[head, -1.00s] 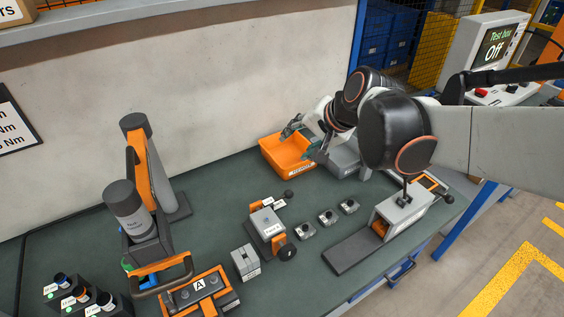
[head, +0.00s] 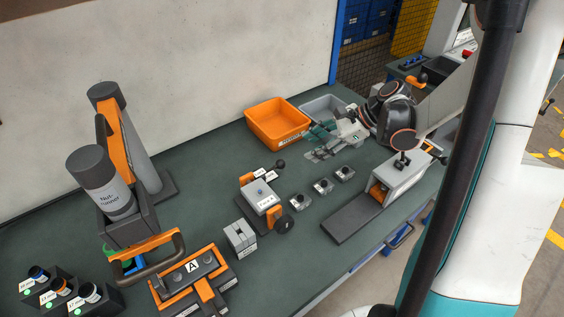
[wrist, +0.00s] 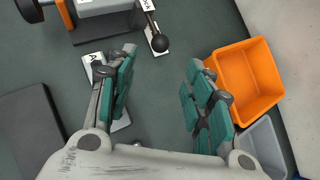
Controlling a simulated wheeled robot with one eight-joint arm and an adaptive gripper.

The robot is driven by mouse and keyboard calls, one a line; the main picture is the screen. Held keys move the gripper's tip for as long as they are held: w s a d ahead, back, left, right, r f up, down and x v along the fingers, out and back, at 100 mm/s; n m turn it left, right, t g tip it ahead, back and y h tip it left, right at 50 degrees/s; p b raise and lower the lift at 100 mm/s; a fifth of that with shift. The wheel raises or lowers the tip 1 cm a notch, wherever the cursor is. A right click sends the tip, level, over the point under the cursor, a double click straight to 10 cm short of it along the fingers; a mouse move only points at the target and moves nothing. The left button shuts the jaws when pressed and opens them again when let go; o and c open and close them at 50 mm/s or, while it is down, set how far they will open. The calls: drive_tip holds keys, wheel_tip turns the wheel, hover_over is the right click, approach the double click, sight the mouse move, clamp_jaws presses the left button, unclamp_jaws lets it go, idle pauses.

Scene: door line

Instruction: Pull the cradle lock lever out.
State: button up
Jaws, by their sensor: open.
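The cradle (head: 262,196) is a grey block with orange clamp parts, standing mid-bench. A lever with a black ball knob (head: 281,164) sticks out from its far side beside small white labels (head: 265,175). In the wrist view the knob (wrist: 160,43) shows at the top, between and slightly beyond my fingertips. The cradle body (wrist: 108,6) is cut off at the top edge there. My gripper (head: 318,151) is open and empty above the bench, right of the knob and apart from it. It also shows in the wrist view (wrist: 161,62).
An orange bin (head: 278,122) and a grey bin (head: 322,108) stand behind my gripper. Several small metal parts (head: 323,187) lie right of the cradle. A grey box fixture (head: 398,182) stands at the right. A handled tool marked A (head: 192,266) is front left.

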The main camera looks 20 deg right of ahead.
sight(284, 162)
drive_tip(key=b+x, duration=0.4)
drive_tip(key=x, duration=0.8)
drive_tip(key=shift+w+a+f, duration=0.1)
drive_tip(key=shift+w+a, duration=0.05)
clamp_jaws()
